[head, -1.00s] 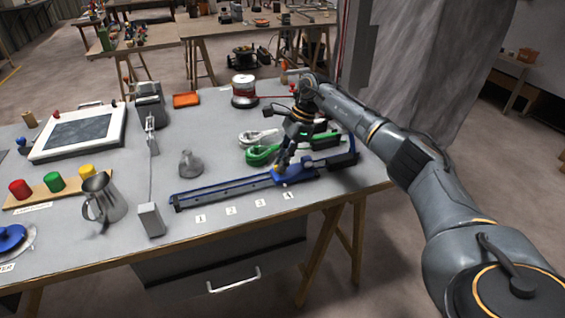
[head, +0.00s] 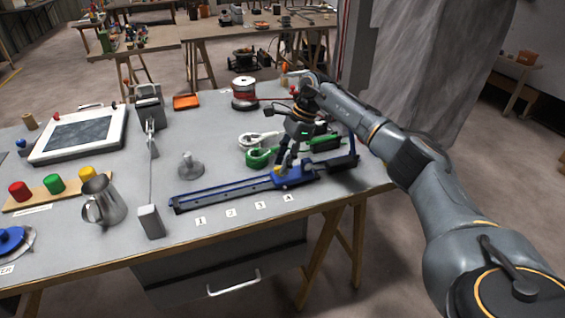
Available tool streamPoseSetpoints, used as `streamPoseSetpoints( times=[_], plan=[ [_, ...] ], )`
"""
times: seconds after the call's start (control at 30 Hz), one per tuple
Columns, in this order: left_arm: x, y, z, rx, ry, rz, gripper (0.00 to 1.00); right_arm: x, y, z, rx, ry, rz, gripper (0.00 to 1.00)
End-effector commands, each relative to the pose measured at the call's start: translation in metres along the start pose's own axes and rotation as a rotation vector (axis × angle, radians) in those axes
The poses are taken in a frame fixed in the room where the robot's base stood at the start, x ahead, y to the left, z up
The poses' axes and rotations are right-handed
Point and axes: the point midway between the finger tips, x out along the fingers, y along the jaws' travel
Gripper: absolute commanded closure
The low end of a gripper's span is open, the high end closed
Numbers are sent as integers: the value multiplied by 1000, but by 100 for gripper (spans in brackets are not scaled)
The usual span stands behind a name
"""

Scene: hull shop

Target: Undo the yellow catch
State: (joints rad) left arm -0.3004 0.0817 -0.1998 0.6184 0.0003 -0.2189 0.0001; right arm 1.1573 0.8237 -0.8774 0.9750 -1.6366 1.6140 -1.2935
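A long blue rail (head: 222,194) lies along the front of the grey workbench, with a blue carriage (head: 296,179) at its right part. A small yellow spot (head: 278,171) on the carriage looks like the yellow catch; it is tiny and partly covered by my gripper. My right gripper (head: 282,167) reaches down from the right, its fingertips at the carriage, at or very close to the yellow spot. I cannot tell whether it touches it or whether the fingers are apart. My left gripper is not in view.
Number labels 1 to 4 lie in front of the rail. Green (head: 259,157) and white (head: 256,139) cable coils lie behind it. A grey funnel-shaped thing (head: 190,167), a metal jug (head: 102,201) and a red wire spool (head: 244,95) stand on the workbench (head: 120,258).

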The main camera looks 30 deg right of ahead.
Motion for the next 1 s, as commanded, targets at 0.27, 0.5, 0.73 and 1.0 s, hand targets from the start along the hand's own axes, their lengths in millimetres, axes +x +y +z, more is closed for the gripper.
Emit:
streamPoseSetpoints(
  times=[0.27, 0.5, 0.73, 1.0],
  plan=[
    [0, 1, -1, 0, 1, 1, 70, -58, -1, 0, 0, -2, -6, 66],
    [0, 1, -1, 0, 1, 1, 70, -99, -1, 0, 0, -1, -4, 66],
    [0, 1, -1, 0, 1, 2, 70, -112, 0, 0, 0, -1, -2, 66],
    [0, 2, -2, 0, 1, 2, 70, -112, 0, 0, 0, -1, -2, 66]
  ],
)
